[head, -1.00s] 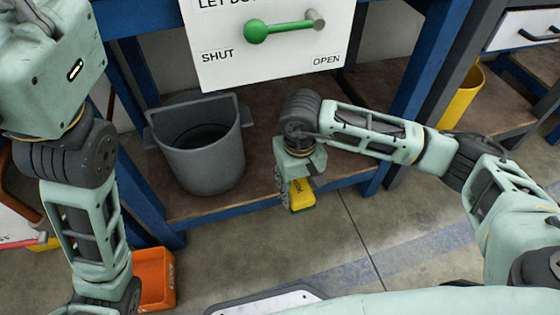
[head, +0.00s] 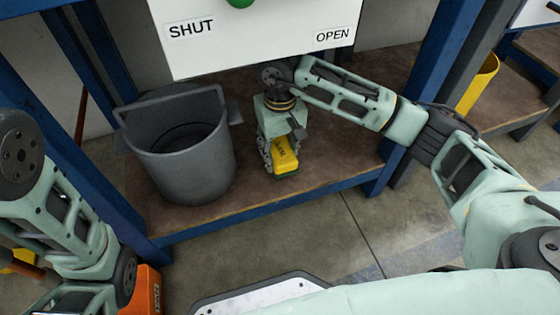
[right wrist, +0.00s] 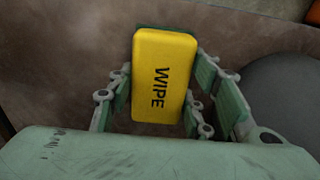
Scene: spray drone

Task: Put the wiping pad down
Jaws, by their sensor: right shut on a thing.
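The wiping pad is a yellow block (head: 285,152) with a dark green underside. In the right wrist view the pad (right wrist: 165,75) shows the word WIPE, upright between my fingers. My right gripper (head: 281,165) is shut on the pad and points down over the brown lower shelf (head: 325,165), right of the grey bucket. Its fingers (right wrist: 160,95) lie along both sides of the pad. I cannot tell whether the pad touches the shelf. My left arm comes in at the left, but its gripper does not show.
The grey bucket (head: 190,160) stands on the shelf close left of my right gripper. A white panel (head: 260,40) marked SHUT and OPEN hangs above. Blue posts (head: 425,85) flank the shelf. An orange bin (head: 147,290) is at lower left. Bare shelf lies right of the pad.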

